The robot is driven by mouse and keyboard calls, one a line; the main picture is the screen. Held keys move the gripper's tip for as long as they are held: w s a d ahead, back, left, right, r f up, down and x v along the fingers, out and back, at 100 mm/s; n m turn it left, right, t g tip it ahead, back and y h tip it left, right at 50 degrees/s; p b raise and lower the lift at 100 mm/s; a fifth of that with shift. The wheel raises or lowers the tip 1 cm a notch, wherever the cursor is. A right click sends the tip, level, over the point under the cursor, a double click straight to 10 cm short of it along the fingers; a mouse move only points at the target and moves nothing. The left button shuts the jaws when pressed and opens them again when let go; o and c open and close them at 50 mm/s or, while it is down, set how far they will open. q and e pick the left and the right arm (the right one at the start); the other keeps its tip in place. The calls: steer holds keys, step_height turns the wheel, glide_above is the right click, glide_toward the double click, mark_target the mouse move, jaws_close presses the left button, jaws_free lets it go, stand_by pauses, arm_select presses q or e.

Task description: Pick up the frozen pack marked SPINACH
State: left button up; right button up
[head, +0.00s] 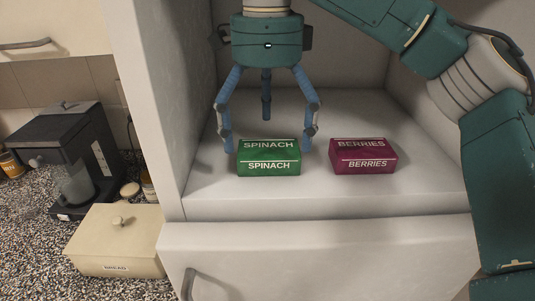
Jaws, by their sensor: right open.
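The green pack marked SPINACH (268,158) lies on the floor of the white compartment, near its front left. My right gripper (267,142) points down just above and behind it, with one finger at each side of the pack. Its fingers are spread and empty; a third finger shows at the back. I cannot tell whether the fingertips touch the pack. The dark red pack marked BERRIES (363,156) lies to the right of the spinach, apart from it. My left gripper is not in view.
The white compartment (320,207) has walls at left, right and back. A drawer front with a handle (193,284) is below it. At left, a speckled counter holds a cream bread box (117,240) and a black coffee machine (68,155). Compartment floor beside the berries is clear.

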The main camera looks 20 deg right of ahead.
mark_target(269, 152)
steer(key=f, duration=0.4)
steer(key=shift+w+d+f+p, duration=0.2)
steer(key=shift+d+f+p, duration=0.1)
steer(key=shift+p, duration=0.1)
steer(key=shift+f, duration=0.35)
steer(key=shift+a, duration=0.1)
steer(key=c, duration=1.3)
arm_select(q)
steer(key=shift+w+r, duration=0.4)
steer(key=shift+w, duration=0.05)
arm_select(e)
steer(key=shift+c, duration=1.1)
steer(key=shift+r, duration=0.1)
